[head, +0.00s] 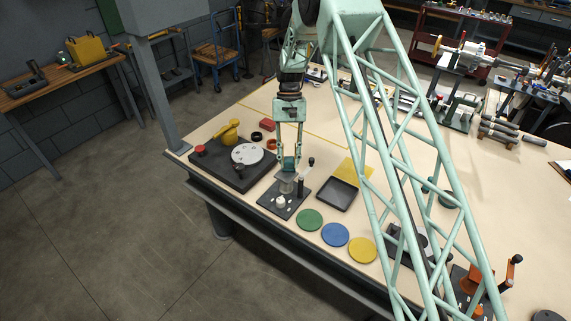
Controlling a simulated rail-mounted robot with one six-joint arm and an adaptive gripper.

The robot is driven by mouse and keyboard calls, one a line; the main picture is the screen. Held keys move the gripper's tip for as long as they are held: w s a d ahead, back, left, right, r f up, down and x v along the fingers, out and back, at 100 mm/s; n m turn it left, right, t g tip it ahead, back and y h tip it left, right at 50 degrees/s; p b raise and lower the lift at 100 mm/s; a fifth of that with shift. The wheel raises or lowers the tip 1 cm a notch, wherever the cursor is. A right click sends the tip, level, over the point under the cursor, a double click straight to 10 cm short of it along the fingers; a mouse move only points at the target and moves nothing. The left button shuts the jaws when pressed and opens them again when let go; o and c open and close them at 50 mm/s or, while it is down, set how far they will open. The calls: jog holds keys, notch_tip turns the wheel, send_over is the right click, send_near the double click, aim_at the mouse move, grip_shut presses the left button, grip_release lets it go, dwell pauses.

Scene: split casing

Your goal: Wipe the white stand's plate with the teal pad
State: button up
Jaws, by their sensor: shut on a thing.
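My gripper (289,158) points down over the near part of the bench. Its fingers are shut on a small teal block, which I take to be the teal pad (289,164). Just below the pad is a pale grey-white stand-like piece (287,185) on a dark base board (272,201). I take it to be the white stand. Its plate is small and partly hidden by the pad and fingers. I cannot tell whether the pad touches it. A small white knob-like part (281,202) sits in front on the same board.
A black post (301,187) stands close right of the gripper. A dark unit with a white disc (247,154) lies left. A dark tray (338,194) and yellow sheet (354,171) lie right. Green (309,219), blue (335,235) and yellow (362,250) discs line the front.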

notch_tip(320, 180, up, 4)
jog(key=shift+s+f+p, duration=0.1)
jog(key=shift+f+p, duration=0.1)
jog(key=shift+p, duration=0.25)
jog(key=shift+w+r, duration=0.2)
jog(key=shift+r, duration=0.35)
jog(key=shift+s+r+p, duration=0.1)
jog(key=shift+r+p, duration=0.65)
jog(key=shift+r, duration=0.95)
